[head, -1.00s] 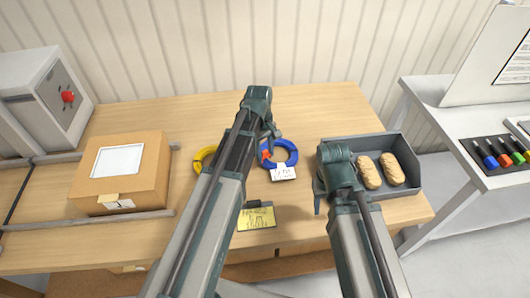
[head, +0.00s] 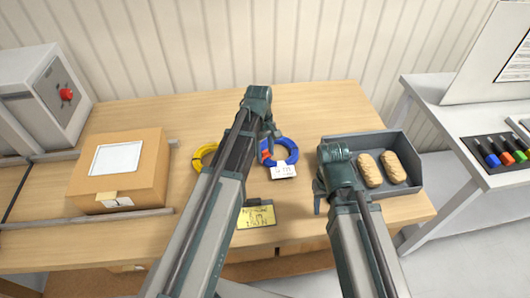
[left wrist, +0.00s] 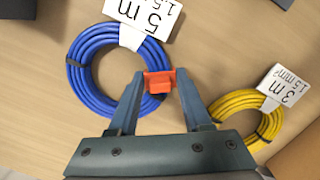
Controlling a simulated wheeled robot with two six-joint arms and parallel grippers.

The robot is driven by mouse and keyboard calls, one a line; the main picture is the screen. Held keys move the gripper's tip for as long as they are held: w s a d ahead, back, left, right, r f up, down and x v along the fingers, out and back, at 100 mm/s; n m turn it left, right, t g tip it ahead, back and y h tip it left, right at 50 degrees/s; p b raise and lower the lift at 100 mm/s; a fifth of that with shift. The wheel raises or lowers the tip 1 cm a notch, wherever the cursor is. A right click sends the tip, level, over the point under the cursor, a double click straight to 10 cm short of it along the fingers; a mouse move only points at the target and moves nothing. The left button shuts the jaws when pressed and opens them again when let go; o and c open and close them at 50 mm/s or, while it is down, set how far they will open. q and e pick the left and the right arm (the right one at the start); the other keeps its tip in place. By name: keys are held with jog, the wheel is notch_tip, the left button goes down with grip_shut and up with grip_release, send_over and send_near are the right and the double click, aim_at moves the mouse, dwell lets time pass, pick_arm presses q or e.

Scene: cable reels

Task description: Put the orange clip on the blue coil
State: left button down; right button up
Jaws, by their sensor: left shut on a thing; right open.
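The blue coil (head: 284,147) lies on the table with a white tag (head: 283,171); it also shows in the left wrist view (left wrist: 86,84), where its tag (left wrist: 146,14) reads 5 m. My left gripper (left wrist: 160,84) is shut on the orange clip (left wrist: 159,81). In the left wrist view the clip overlaps the right side of the blue coil; I cannot tell whether it touches the coil. In the head view the clip (head: 265,155) shows at the coil's left side, beside my left gripper (head: 268,142). My right gripper (head: 318,200) is open and empty in front of the grey tray.
A yellow coil (left wrist: 236,101) with a 3 m tag lies beside the blue one. A yellow note (head: 257,215) is at the table's front edge. A grey tray (head: 410,193) with two tan rolls stands right, a cardboard box (head: 146,180) left.

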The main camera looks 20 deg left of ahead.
pick_arm(q)
jog(key=shift+s+f+b, duration=0.1)
jog(key=shift+f+b, duration=0.55)
pick_arm(e)
jog(key=shift+f, duration=0.65)
pick_arm(q)
jog(key=shift+c, duration=1.3)
grip_release()
jog(key=shift+o, duration=0.3)
jog(key=shift+o, duration=1)
jog(key=shift+r, duration=0.15)
pick_arm(e)
jog(key=shift+r, duration=0.1)
pick_arm(q)
notch_tip(320, 180, up, 7)
jog(key=p, duration=0.7)
pick_arm(e)
notch_tip(320, 180, up, 7)
